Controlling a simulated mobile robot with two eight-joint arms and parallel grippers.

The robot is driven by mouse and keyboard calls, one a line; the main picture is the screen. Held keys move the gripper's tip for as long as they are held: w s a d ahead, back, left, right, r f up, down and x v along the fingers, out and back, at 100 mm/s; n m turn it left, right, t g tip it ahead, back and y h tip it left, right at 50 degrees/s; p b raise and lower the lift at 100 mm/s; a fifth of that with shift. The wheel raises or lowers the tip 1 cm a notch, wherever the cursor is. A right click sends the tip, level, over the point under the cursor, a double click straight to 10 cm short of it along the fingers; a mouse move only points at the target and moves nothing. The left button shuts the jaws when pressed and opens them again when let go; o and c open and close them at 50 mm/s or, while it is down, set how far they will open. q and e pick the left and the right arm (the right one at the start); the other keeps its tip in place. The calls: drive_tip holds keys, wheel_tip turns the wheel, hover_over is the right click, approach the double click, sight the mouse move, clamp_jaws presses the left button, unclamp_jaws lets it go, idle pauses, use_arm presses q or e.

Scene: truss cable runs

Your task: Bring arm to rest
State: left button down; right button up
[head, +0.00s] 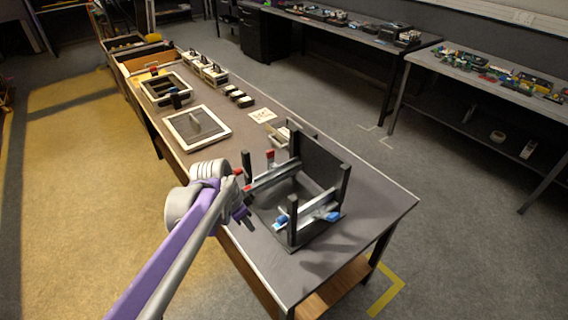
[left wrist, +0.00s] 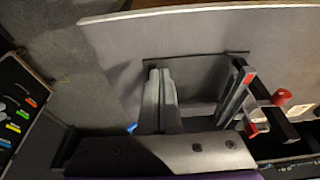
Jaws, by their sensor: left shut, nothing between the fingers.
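My left gripper (head: 245,217) is at the left side of the dark truss frame (head: 320,160) on the workbench. In the left wrist view the two grey fingers (left wrist: 160,74) are together with nothing between them. The truss frame has upright posts, a dark back panel and light metal bars. Blue parts (head: 333,216) sit on the near bar and a red-topped part (head: 270,154) stands at the far left. In the left wrist view a bar with red ends (left wrist: 236,95) lies right of the fingers, apart from them. My right gripper is not in view.
The workbench (head: 380,205) holds a framed panel (head: 196,127), a tray-like frame (head: 166,88) and several small dark blocks (head: 240,98) farther back. Side tables with parts (head: 490,72) stand at the right. The bench's near right corner is clear. Open floor lies left.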

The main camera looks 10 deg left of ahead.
use_arm(q)
drive_tip(key=s+d+f+n+t+y, duration=0.1)
drive_tip(key=s+n, duration=0.3)
drive_tip(key=s, duration=0.5)
drive_tip(key=s+d+f+n+t+y, duration=0.1)
drive_tip(key=s+n, duration=0.3)
drive_tip(key=s, duration=0.6)
drive_tip(key=shift+f+t, duration=0.4)
drive_tip(key=shift+f, duration=0.2)
drive_tip(key=shift+s, duration=0.1)
